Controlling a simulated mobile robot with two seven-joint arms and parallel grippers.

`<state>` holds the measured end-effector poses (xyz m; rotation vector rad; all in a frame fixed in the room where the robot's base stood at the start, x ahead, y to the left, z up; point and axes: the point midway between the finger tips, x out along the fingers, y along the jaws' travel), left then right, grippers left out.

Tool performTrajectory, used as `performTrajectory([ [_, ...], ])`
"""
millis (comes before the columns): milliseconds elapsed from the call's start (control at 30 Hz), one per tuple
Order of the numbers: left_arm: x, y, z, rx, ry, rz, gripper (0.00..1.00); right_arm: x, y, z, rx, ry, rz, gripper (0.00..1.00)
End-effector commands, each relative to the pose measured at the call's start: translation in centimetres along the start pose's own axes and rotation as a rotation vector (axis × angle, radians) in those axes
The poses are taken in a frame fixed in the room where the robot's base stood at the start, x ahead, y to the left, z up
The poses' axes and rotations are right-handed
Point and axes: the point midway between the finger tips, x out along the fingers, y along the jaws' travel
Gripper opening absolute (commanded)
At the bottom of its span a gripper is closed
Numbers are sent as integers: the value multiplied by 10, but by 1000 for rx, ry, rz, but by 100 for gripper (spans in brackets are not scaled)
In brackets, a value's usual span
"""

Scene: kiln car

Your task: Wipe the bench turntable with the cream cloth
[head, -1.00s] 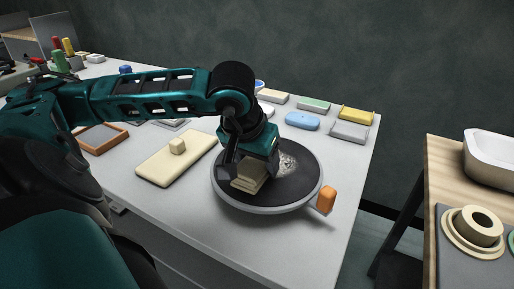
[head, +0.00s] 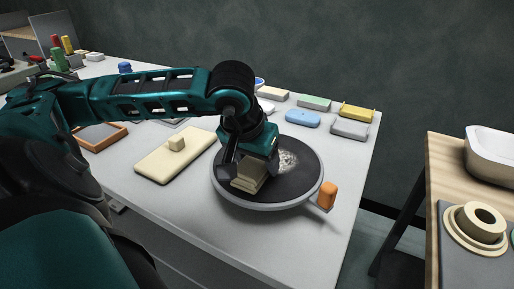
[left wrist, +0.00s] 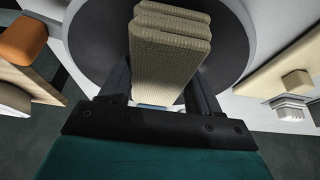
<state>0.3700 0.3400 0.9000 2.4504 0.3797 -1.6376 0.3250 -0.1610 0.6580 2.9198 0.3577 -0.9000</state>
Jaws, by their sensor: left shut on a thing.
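The bench turntable is a dark round disc (head: 296,182) with a grey rim, on the white bench in the head view; it also fills the top of the left wrist view (left wrist: 100,50). A pale speckled patch (head: 287,160) lies on the disc, right of my gripper. My left gripper (head: 246,172) is over the disc's left part, shut on the folded cream cloth (head: 249,185). The cloth also shows between the fingers in the left wrist view (left wrist: 170,55). It is at the disc's surface; the contact underneath is hidden. My right gripper is not in view.
A cream slab with a knob (head: 172,158) lies to the left. Blue (head: 302,118), yellow (head: 357,113) and other blocks line the back. The bench front is clear. A wooden table (head: 440,165) stands right.

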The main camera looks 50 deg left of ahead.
Motion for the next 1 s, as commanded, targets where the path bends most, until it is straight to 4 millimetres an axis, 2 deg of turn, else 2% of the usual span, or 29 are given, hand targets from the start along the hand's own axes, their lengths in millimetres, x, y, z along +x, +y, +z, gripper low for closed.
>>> performTrajectory([
  [733,6,0,2,0,1,0,38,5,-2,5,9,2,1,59],
  [1000,11,6,-14,-3,2,4,38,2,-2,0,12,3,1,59],
])
